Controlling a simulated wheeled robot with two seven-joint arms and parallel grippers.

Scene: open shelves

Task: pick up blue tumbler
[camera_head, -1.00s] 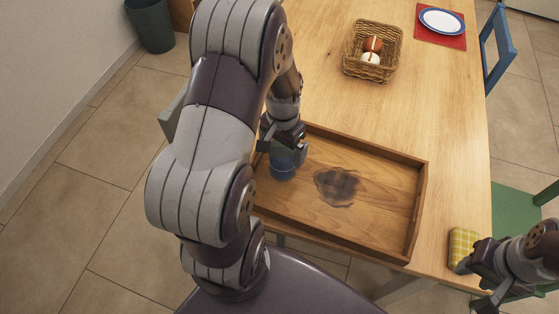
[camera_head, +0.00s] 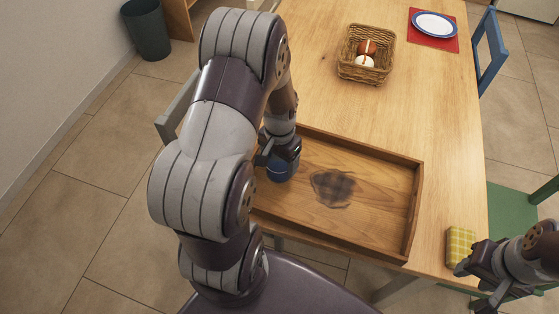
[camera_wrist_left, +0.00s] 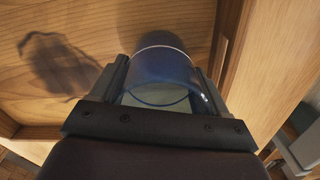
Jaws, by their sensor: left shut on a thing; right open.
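The blue tumbler (camera_head: 282,170) is at the left end of the wooden tray (camera_head: 388,255). In the left wrist view the blue tumbler (camera_wrist_left: 160,68) sits between both fingers, its rim toward the camera. My left gripper (camera_head: 278,152) is shut on it from above; the left gripper (camera_wrist_left: 160,95) also shows in the wrist view. I cannot tell whether the tumbler's base touches the tray. My right gripper (camera_head: 462,268) is open at the lower right, close to a yellow checked item (camera_head: 460,246).
A wicker basket (camera_head: 345,69) with two balls stands on the table (camera_head: 440,125) behind the tray. A plate (camera_head: 434,24) lies on a red mat (camera_head: 415,42). A dark patch (camera_head: 332,188) marks the tray floor. Blue (camera_head: 490,50) and green (camera_head: 515,205) chairs stand at right.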

